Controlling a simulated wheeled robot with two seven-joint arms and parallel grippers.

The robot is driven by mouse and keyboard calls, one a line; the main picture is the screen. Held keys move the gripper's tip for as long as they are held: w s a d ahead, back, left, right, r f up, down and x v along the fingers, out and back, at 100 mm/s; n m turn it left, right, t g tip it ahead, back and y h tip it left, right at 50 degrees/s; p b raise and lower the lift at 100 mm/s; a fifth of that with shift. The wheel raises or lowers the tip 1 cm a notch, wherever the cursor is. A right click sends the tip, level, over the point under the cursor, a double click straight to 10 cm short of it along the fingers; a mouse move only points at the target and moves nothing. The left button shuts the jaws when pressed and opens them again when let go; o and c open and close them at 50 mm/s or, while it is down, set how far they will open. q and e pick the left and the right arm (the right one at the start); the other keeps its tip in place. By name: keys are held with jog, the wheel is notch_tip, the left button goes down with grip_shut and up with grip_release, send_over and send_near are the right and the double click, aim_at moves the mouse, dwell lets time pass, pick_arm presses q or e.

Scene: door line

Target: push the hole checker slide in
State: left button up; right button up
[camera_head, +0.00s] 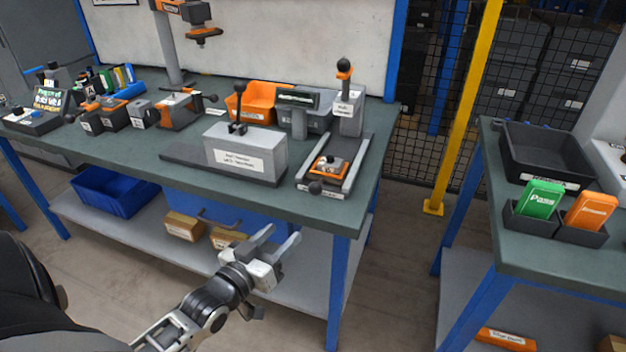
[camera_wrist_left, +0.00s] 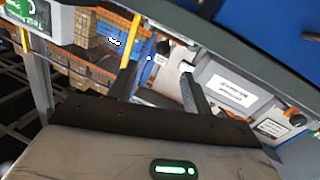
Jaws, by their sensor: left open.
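The hole checker (camera_head: 345,112) stands at the right end of the green-topped bench, with an upright column and a black-knobbed lever on top. Its slide (camera_head: 329,168), carrying an orange and black part, lies between two light rails towards the front. The slide's black ball knob (camera_head: 315,187) sits at the front end, close to the bench's front edge. My left gripper (camera_head: 281,238) is open and empty, in front of the bench and below its top, apart from the knob. Its two spread fingers also show in the left wrist view (camera_wrist_left: 158,75). My right gripper is not in view.
A grey labelled box with a lever (camera_head: 245,152) stands left of the slide. An orange bin (camera_head: 262,98) is behind it. A blue bin (camera_head: 115,191) sits on the lower shelf. Another bench at right holds a black tray (camera_head: 545,152). Open floor separates the benches.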

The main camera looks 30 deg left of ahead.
aim_at(312, 193)
pick_arm(q)
jog(key=w, duration=0.5)
jog(key=w+a, duration=0.1)
jog(key=w, duration=1)
jog(key=shift+a+r, duration=0.35)
